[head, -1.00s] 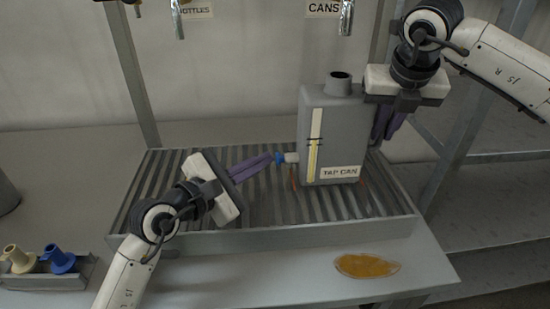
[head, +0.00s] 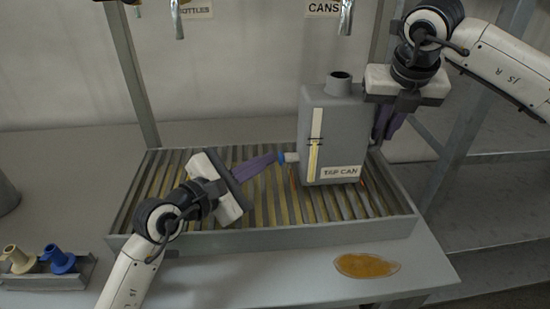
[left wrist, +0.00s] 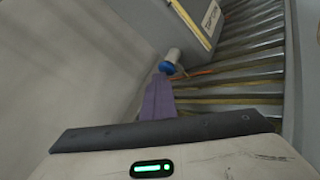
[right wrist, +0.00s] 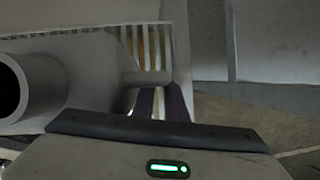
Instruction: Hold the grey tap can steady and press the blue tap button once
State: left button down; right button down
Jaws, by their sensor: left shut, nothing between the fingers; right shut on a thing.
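The grey tap can (head: 335,110) stands upright on the slatted drip tray (head: 265,238), its label facing me and a pale gauge strip with yellow in its lower part. The blue tap button (head: 282,158) caps a white stub on the can's left side; it also shows in the left wrist view (left wrist: 167,67). My left gripper (head: 274,159) is shut and empty, its purple fingertips at the button, seemingly touching it. My right gripper (head: 378,138) is shut on the can's handle (right wrist: 148,77) at the can's right side; its fingertips are partly hidden by the can.
Yellow liquid shows between the tray's slats. An amber puddle (head: 366,266) lies on the bench in front. A small rack at lower left holds a cream tap (head: 18,260) and a blue tap (head: 60,260). Metal spouts (head: 346,18) hang above.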

pick_arm(q)
jog(key=shift+s+a, duration=0.1)
jog(key=shift+a, duration=0.85)
pick_arm(e)
jog(key=shift+a, duration=0.15)
pick_arm(q)
jog(key=shift+s+a, duration=0.1)
jog(key=shift+a, duration=2.5)
pick_arm(e)
jog(key=c, duration=1.7)
grip_release()
jog(key=shift+r, duration=0.1)
